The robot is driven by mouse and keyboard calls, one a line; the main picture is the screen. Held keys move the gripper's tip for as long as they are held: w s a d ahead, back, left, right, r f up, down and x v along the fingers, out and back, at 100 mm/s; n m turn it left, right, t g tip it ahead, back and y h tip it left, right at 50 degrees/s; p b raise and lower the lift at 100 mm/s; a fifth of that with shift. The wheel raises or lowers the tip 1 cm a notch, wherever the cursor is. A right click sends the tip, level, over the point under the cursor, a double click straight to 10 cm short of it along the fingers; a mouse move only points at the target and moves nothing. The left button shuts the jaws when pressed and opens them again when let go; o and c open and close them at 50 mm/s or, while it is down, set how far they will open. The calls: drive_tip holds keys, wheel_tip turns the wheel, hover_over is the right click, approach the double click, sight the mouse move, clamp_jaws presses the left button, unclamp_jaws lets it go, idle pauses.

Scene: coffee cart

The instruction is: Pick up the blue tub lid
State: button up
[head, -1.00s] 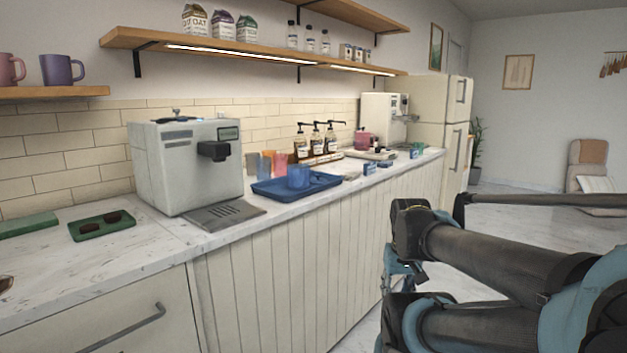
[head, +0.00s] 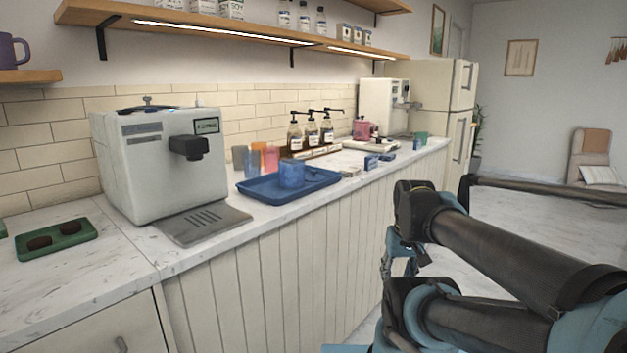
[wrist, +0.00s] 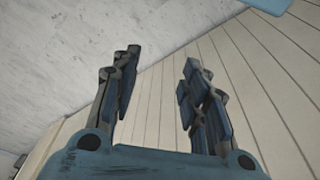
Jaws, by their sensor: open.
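A blue translucent tub (head: 291,174) stands on the blue tray (head: 252,190) on the counter. I cannot make out a separate blue lid for certain; the tub's top is too small to read. My gripper (head: 402,266) hangs in front of the counter's panelled front, right of the tray and below the counter top. In the wrist view my gripper (wrist: 160,85) has its two fingers wide apart with nothing between them. A light blue edge (wrist: 270,5) shows at the top right of that view; I cannot tell what it is.
A white coffee machine (head: 160,160) stands left of the tray. Coloured cups (head: 271,158), pump bottles (head: 312,133) and small blue boxes (head: 371,162) are on the counter (head: 215,250). A green tray (head: 70,240) lies at the far left. Open floor lies to the right.

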drive_tip(key=w+a+r+n+y, duration=0.1)
drive_tip(key=w+a+r+n, duration=0.4)
drive_tip(key=w+r, duration=0.7)
drive_tip(key=w+a+r+n+y, duration=0.25)
drive_tip(key=w+a+r, duration=0.35)
drive_tip(key=w+r, duration=0.55)
drive_tip(key=w+a+r+n+y, duration=0.1)
drive_tip(key=w+a+r+n, duration=0.45)
drive_tip(key=w+r, duration=0.65)
drive_tip(key=shift+m, duration=0.3)
drive_tip(key=x, duration=0.6)
drive_tip(key=w+x, duration=0.1)
drive_tip(key=x, duration=1.2)
drive_tip(key=shift+w+d+f, duration=0.15)
drive_tip(key=shift+w+f, duration=0.1)
drive_tip(key=c, duration=0.9)
